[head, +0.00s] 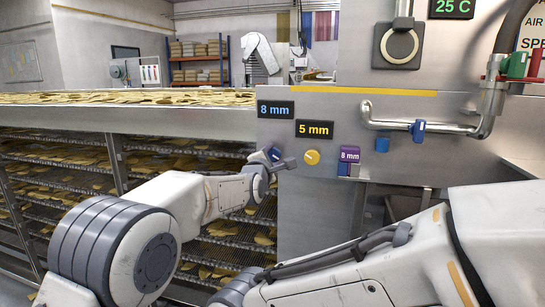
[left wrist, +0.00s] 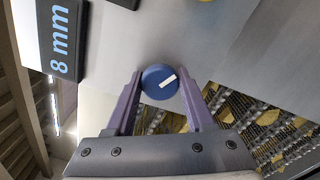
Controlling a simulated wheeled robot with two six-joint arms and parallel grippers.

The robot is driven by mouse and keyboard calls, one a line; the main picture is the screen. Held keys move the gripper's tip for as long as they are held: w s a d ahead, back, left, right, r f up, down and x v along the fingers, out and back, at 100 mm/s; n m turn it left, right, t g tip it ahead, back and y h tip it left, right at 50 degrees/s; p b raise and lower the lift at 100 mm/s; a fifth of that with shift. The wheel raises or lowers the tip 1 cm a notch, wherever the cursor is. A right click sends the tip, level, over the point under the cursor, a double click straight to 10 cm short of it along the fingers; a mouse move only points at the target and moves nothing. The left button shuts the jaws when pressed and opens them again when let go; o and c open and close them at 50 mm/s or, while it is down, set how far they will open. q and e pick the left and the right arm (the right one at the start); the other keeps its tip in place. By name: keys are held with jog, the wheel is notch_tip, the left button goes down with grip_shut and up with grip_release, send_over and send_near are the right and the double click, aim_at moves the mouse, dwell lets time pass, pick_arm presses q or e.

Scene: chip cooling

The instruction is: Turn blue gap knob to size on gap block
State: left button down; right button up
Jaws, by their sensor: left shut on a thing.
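The blue gap knob (left wrist: 159,82) is a round blue disc with a white pointer line, set on the steel panel below the blue "8 mm" display (head: 275,109). In the left wrist view its pointer slants. My left gripper (left wrist: 158,88) is shut on the knob, one purple finger on each side. In the head view the blue knob (head: 274,154) is partly hidden by my left gripper (head: 281,162). The purple gap block (head: 349,154), marked "8 mm", sits on the panel at right. My right arm crosses the lower right; its gripper is not visible.
A yellow knob (head: 312,157) sits close right of my left gripper, below a yellow "5 mm" display (head: 314,129). A steel pipe with a blue valve (head: 418,130) juts out at right. Mesh racks of chips (head: 60,165) stand left of the panel.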

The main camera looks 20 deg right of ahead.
pick_arm(q)
jog(key=shift+c, duration=1.3)
grip_release()
jog(key=shift+w+a, duration=0.1)
jog(key=shift+a, duration=0.1)
jog(key=shift+d, duration=0.1)
jog(key=b+v, duration=0.2)
jog(key=v, duration=0.8)
